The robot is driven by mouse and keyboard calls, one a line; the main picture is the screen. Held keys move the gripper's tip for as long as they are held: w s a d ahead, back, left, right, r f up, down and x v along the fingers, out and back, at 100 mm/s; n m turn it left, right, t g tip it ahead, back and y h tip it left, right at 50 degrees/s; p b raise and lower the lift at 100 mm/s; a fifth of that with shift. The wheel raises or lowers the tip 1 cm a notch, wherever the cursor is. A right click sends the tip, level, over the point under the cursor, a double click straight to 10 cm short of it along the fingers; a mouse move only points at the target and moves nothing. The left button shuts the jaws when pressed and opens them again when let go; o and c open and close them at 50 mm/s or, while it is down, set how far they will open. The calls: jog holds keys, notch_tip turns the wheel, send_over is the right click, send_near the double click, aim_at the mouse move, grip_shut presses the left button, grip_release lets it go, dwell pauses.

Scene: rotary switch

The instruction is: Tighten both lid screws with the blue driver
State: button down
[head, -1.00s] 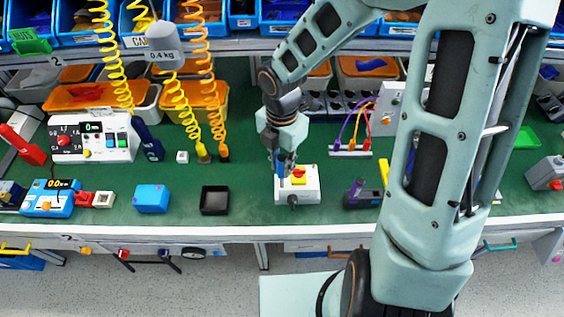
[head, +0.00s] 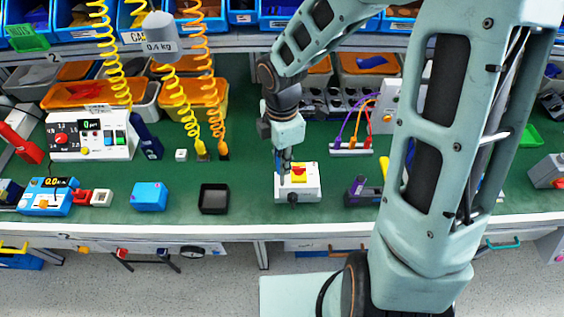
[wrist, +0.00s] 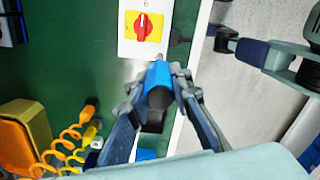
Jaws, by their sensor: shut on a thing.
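The rotary switch box (head: 311,191) is white, with a red knob (head: 299,171) on a yellow plate. It stands near the bench's front edge, and its lid shows at the top of the wrist view (wrist: 127,45). My gripper (wrist: 160,88) is shut on the blue driver (wrist: 159,76), whose thick handle sits between the two fingers. In the head view my gripper (head: 284,163) points down over the left side of the box. The driver's tip is at the lid's near edge in the wrist view; I cannot tell whether it touches a screw. The lid screws are not clear.
A black open tray (head: 214,210) and a blue box (head: 150,196) stand left of the switch box. A purple and dark tool (head: 357,192) lies to its right. Coiled yellow and orange cords (head: 210,100) hang at the left. Green bench surface (head: 255,215) is free between tray and box.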

jog(key=m, duration=0.2)
jog(key=shift+m, duration=0.3)
jog(key=shift+f+b, duration=0.1)
jog(key=shift+b, duration=0.25)
jog(key=m+b, duration=0.2)
jog(key=m, duration=0.2)
jog(key=shift+f, duration=0.15)
jog(key=m+b, duration=0.1)
jog(key=m, duration=0.1)
jog(key=shift+m, duration=0.3)
jog(key=shift+r+m, duration=0.2)
jog(key=shift+m, duration=0.5)
jog(key=shift+f, duration=0.1)
